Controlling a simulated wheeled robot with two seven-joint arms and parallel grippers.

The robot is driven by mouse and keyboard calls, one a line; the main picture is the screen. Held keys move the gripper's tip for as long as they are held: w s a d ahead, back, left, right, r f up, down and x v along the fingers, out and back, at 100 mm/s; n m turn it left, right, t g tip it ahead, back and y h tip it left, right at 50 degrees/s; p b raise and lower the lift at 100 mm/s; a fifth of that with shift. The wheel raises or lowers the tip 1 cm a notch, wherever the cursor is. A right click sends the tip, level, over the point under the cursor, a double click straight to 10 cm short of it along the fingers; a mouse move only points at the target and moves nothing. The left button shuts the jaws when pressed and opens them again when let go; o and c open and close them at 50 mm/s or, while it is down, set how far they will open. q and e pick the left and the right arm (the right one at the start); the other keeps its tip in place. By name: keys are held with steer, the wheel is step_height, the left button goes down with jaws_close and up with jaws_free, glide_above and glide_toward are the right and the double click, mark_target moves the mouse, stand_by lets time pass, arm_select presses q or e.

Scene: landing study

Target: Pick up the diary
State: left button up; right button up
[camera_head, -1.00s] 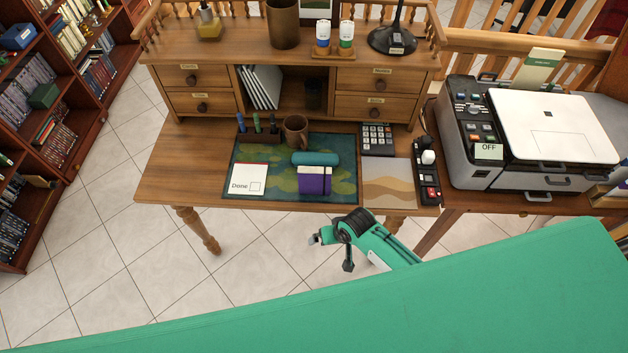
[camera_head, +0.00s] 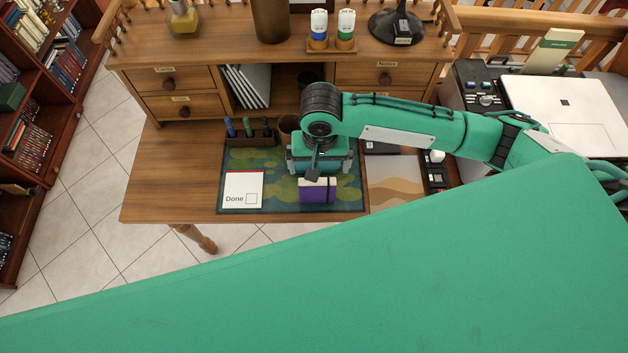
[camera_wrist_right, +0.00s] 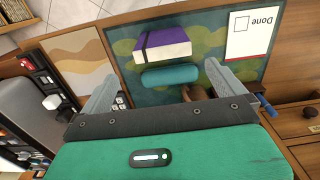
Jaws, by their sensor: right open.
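The diary, a purple book with a dark elastic band and pale page edges (camera_head: 317,191), lies on the patterned desk mat (camera_head: 232,160). In the right wrist view the diary (camera_wrist_right: 162,43) lies beyond the fingertips, with a teal cylindrical case (camera_wrist_right: 170,76) on its near side. My right gripper (camera_head: 318,165) hangs over the mat, just behind the diary in the head view, and hides the case there. In the wrist view the right gripper (camera_wrist_right: 160,72) is open, its two grey fingers wide apart with nothing held. My left gripper is not in view.
A "Done" card (camera_head: 242,190) lies left of the diary. A pen holder (camera_head: 248,138) and a brown mug (camera_head: 288,126) stand behind it. A sand-patterned sheet (camera_head: 396,178) and a control box (camera_head: 437,178) lie to the right. The desk's left side is clear.

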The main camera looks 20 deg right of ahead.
mark_target(318, 183)
step_height(318, 183, down, 7)
steer(key=shift+s+f+p, duration=0.1)
steer(key=shift+p, duration=0.4)
steer(key=shift+f, duration=0.5)
steer(key=shift+f+p, duration=0.3)
steer(key=shift+p, duration=0.05)
step_height(318, 183, down, 3)
steer(key=shift+a+f+p, duration=0.15)
steer(key=shift+f+p, duration=0.05)
steer(key=shift+p, duration=0.35)
steer(key=shift+f, duration=0.5)
steer(key=c, duration=0.9)
steer(key=shift+r, duration=0.1)
